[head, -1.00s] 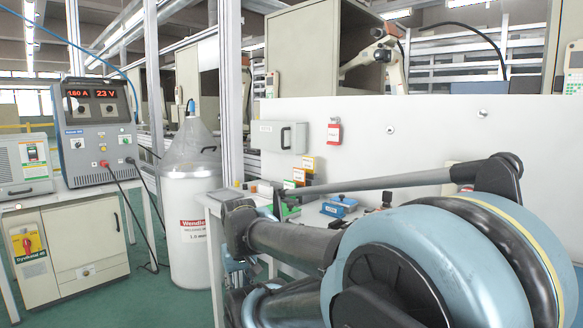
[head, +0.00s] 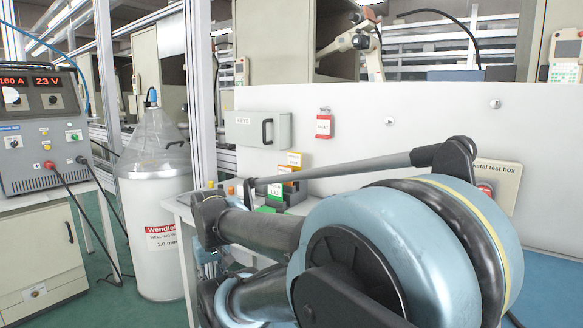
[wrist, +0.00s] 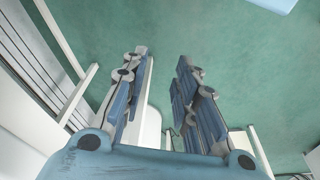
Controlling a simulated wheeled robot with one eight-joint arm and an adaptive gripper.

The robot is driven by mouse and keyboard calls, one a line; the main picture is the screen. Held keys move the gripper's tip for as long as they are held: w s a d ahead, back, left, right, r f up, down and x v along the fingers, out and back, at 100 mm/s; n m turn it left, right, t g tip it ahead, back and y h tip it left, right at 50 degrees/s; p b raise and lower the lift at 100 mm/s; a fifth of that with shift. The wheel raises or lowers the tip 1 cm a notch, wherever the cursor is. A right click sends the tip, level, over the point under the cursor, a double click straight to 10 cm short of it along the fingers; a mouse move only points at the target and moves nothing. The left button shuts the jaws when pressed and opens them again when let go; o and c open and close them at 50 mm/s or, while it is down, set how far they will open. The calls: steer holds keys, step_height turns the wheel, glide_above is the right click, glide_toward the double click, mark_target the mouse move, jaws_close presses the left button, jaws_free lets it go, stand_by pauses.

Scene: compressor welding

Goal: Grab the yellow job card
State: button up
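A yellow-topped card (head: 294,158) with a white label stands at the back of a small stepped card rack on the bench, in the head view. An orange card (head: 285,171) and a green card marked LID (head: 275,190) stand in front of it. My arm partly covers the rack's lower part. My gripper (wrist: 162,57) is open and empty in the wrist view, with its two fingers apart over green floor. No card shows in the wrist view. In the head view my gripper is largely hidden and lies low, left of and below the cards.
A grey key box (head: 257,130) and a red tag (head: 324,125) are on the white panel (head: 400,125) behind the bench. A white welding wire drum (head: 152,250) stands left of the bench. The welding power unit (head: 35,135) is at far left. A metal post (head: 200,90) rises near the bench's left end.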

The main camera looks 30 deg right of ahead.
steer(key=w+r+t, duration=0.5)
steer(key=w+r, duration=0.7)
steer(key=w, duration=0.3)
step_height(320, 180, up, 31)
steer(key=m+g+y, duration=0.1)
steer(key=m+g, duration=0.3)
steer(key=m, duration=2.8)
glide_above(295, 158)
steer(key=s+d, duration=0.2)
steer(key=s, duration=0.2)
steer(key=x, duration=1.7)
steer(key=shift+s+a+f, duration=0.2)
steer(key=shift+s+f, duration=0.05)
steer(key=shift+f, duration=0.05)
jaws_close()
